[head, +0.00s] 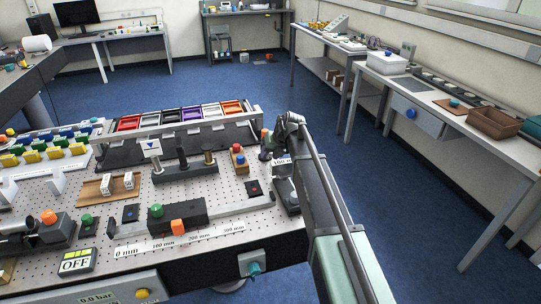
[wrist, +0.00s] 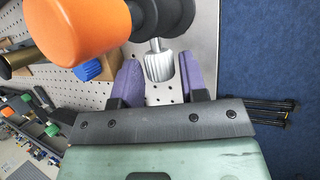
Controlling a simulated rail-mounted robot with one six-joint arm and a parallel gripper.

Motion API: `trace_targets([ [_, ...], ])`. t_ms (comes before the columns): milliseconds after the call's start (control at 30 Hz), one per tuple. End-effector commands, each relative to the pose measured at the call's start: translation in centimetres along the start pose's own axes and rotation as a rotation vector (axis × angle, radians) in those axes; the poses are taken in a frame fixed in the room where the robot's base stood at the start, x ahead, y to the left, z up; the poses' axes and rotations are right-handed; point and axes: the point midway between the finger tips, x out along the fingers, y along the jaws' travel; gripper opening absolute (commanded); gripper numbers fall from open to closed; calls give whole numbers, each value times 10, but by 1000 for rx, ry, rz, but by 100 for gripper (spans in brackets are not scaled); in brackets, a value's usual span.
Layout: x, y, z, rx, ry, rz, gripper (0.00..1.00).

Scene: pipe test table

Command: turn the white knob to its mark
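The white knob (wrist: 159,66) shows in the wrist view as a small pale, ribbed cylinder on a short stem below a dark round body. My gripper (wrist: 159,68) has purple fingers and is open. One finger stands on each side of the knob, with a gap on both sides, so neither appears to touch it. In the head view my gripper (head: 284,122) is at the right end of the pegboard table. I cannot make out the white knob there, and I cannot see its mark in either view.
A large orange cylinder (wrist: 78,27) is close at upper left in the wrist view, with a blue knob (wrist: 88,69) below it. Blue floor (head: 400,200) lies open to the right.

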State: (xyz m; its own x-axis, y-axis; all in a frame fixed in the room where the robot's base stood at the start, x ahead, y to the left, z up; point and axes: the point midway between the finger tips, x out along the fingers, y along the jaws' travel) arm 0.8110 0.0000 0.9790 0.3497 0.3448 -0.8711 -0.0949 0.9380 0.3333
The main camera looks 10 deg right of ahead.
Motion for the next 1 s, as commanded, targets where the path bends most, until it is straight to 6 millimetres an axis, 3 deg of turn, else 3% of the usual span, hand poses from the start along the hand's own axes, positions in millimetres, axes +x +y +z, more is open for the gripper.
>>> trace_targets([
  [33,0,0,0,0,0,0,32],
  [200,0,0,0,0,0,0,6],
  [567,3,-6,-1,97,-1,231,5],
  [833,0,-4,-1,101,1,245,6],
  [867,0,-4,-1,101,1,245,32],
  [1000,0,-4,0,101,1,245,54],
])
